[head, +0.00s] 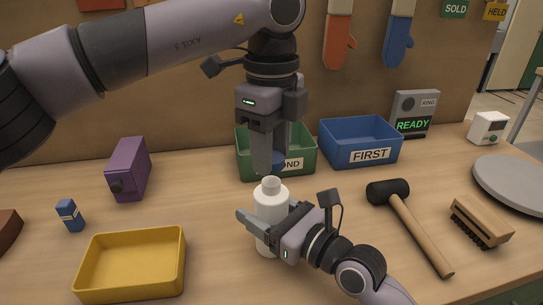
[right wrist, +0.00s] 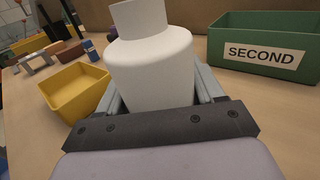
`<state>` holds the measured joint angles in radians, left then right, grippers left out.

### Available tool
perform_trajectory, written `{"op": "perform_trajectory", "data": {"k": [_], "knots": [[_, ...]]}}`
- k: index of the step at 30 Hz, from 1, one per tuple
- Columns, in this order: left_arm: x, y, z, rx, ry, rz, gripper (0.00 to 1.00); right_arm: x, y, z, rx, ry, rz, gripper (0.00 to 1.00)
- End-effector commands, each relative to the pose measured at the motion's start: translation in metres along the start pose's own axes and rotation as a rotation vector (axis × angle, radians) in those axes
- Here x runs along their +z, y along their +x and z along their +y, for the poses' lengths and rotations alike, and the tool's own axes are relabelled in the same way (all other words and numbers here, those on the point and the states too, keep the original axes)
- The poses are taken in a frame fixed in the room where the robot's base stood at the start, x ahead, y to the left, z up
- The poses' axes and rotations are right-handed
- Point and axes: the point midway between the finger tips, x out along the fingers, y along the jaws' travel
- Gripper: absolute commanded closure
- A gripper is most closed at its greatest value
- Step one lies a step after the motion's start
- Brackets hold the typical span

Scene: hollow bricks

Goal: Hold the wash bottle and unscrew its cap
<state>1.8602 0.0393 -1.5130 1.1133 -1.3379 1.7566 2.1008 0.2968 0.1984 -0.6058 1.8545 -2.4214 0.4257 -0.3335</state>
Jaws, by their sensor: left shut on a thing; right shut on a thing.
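The white wash bottle (head: 269,205) stands upright near the middle of the table. My right gripper (head: 265,222) is shut around its body from the lower right. In the right wrist view the bottle (right wrist: 150,70) sits between the two fingers, its top cut off by the frame edge. The bottle's neck shows bare in the head view. My left gripper (head: 270,160) points down just above the neck, shut on a small blue cap (head: 278,160), mostly hidden by the fingers. The cap looks apart from the neck.
A green box (head: 304,144) marked SECOND stands behind my left gripper, beside a blue box (head: 359,161) marked FIRST. A yellow tray (head: 130,292) is front left.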

Motion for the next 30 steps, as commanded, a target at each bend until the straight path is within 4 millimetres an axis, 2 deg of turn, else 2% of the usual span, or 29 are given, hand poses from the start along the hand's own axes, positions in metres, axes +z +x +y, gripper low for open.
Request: {"op": "perform_trajectory", "data": {"k": [4, 11, 12, 14, 15, 25, 30], "knots": [[0.0, -0.019, 0.0, -0.002, -0.002, -0.001, 0.96, -0.001, 0.0, 0.0, 0.0, 0.0, 0.002, 1.0], [0.0, -0.022, 0.0, 0.0, 0.0, -0.001, 0.96, -0.001, 0.0, 0.0, 0.0, 0.0, 0.002, 1.0], [0.0, -0.022, 0.0, 0.0, 0.0, -0.001, 0.96, -0.001, 0.0, 0.0, 0.0, 0.0, 0.002, 0.27], [0.0, -0.022, 0.0, 0.0, 0.0, 0.0, 0.96, -0.001, 0.0, 0.0, 0.0, 0.0, 0.002, 0.07], [0.0, -0.022, 0.0, 0.0, 0.0, 0.0, 0.96, -0.001, 0.0, 0.0, 0.0, 0.0, 0.001, 0.03], [0.0, -0.022, 0.0, 0.0, -0.001, 0.0, 0.96, -0.001, -0.003, 0.0, 0.0, 0.0, 0.001, 0.03], [0.0, -0.021, 0.0, 0.0, -0.001, 0.0, 0.96, -0.001, -0.02, 0.0, 0.0, 0.001, 0.001, 0.03]]}}
